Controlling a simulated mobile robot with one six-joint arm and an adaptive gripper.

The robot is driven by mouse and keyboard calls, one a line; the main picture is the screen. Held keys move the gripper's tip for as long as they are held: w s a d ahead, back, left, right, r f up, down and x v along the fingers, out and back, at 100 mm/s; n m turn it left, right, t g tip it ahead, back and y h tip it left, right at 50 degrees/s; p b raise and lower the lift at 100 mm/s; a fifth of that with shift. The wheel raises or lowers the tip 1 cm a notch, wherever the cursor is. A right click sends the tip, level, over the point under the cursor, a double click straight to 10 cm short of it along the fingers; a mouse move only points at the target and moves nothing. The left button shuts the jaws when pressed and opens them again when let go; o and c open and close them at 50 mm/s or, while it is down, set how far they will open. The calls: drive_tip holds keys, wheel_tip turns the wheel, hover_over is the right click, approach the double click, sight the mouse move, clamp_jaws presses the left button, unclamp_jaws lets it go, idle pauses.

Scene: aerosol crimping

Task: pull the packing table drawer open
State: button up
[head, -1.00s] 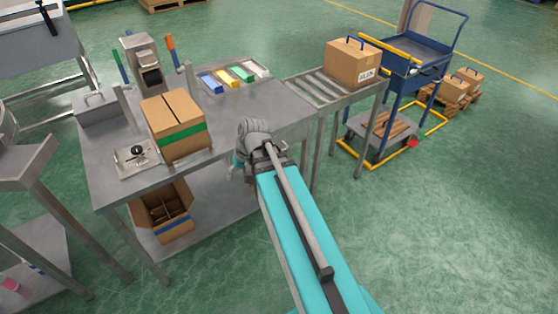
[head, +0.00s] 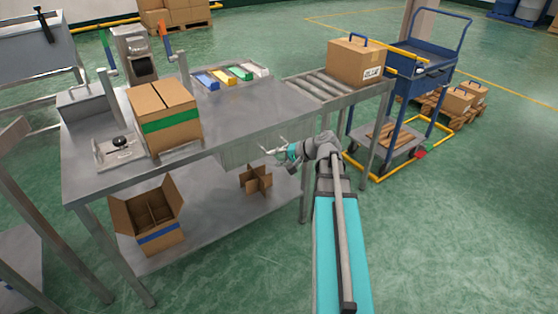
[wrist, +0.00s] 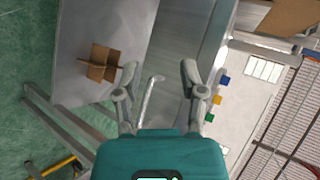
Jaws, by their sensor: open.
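The packing table (head: 235,115) has a grey metal drawer (head: 238,150) under its top at the front right, and its front looks flush with the table. In the wrist view, the drawer front (wrist: 176,85) runs slanted ahead of my gripper. A thin bar handle (wrist: 150,97) on it lies between my spread fingers, and contact cannot be told. My gripper (wrist: 160,69) is open and empty. In the head view, my gripper (head: 272,147) is just in front of the drawer, and the handle is hard to make out there.
A carton with green tape (head: 165,118) stands on the tabletop. An open carton (head: 152,215) and a cardboard divider (head: 256,180) lie on the lower shelf. A roller conveyor (head: 318,88) and a blue cart (head: 415,80) are at right. The floor before the table is clear.

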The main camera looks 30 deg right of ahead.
drive_tip(key=s+d+f+m+t+b, duration=0.1)
drive_tip(key=d+f+m+t+b, duration=0.2)
drive_tip(key=d+b, duration=0.4)
drive_tip(key=d+m+t, duration=0.1)
drive_tip(key=d+t, duration=0.1)
drive_tip(key=d, duration=0.4)
drive_tip(key=shift+s+h, duration=0.25)
drive_tip(key=shift+h, duration=0.05)
drive_tip(key=shift+w+f+b, duration=0.1)
drive_tip(key=shift+b, duration=0.2)
drive_tip(key=shift+b+x, duration=1.3)
drive_tip(key=shift+x, duration=5.5)
clamp_jaws()
